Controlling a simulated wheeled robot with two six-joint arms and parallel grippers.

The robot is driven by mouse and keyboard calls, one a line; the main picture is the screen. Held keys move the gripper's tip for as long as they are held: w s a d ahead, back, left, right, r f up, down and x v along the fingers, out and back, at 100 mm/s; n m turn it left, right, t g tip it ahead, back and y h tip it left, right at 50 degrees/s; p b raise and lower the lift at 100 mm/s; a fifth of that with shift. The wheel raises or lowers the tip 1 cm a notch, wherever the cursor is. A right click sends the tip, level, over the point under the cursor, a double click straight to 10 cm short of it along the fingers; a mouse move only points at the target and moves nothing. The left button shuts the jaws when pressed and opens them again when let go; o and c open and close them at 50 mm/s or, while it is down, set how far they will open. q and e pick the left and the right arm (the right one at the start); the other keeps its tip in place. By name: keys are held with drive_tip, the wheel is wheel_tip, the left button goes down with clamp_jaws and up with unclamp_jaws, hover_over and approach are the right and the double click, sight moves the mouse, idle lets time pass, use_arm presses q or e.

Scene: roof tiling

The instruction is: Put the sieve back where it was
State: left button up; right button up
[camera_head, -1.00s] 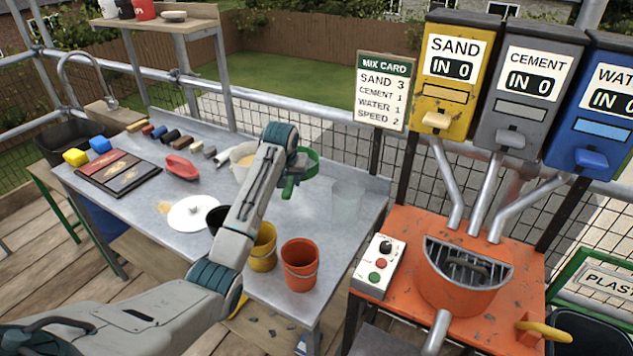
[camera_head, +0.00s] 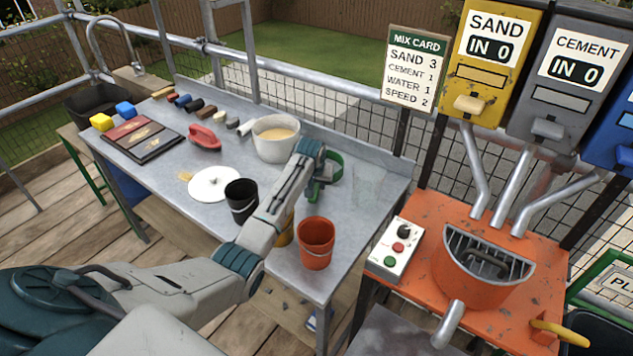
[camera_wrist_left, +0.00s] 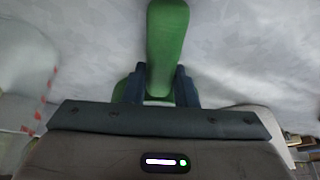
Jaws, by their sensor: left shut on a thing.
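The green sieve (camera_head: 334,168) shows in the head view just right of the white bucket, over the back right part of the grey table. My left gripper (camera_head: 313,187) is shut on its green handle, and my arm hides part of it. In the left wrist view the green handle (camera_wrist_left: 167,45) runs up from between the two dark fingers (camera_wrist_left: 160,85). I cannot tell whether the sieve touches the table. A faint pale patch (camera_head: 370,188) lies on the table right of the sieve. My right gripper is not in view.
The white bucket (camera_head: 277,150) stands left of the sieve. A black bucket (camera_head: 241,207), an orange bucket (camera_head: 316,250) and a partly hidden yellow bucket stand nearer the front. The orange mixer (camera_head: 480,285) is at the right. The table (camera_head: 385,165) is clear by its back right corner.

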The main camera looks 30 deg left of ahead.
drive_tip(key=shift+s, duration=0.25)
use_arm(q)
drive_tip(key=o, duration=1)
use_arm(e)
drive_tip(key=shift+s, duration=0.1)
use_arm(q)
drive_tip(key=b+v, duration=0.1)
drive_tip(key=v, duration=1.1)
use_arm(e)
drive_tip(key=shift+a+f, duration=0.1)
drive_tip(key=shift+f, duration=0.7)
use_arm(q)
drive_tip(key=shift+r, duration=0.15)
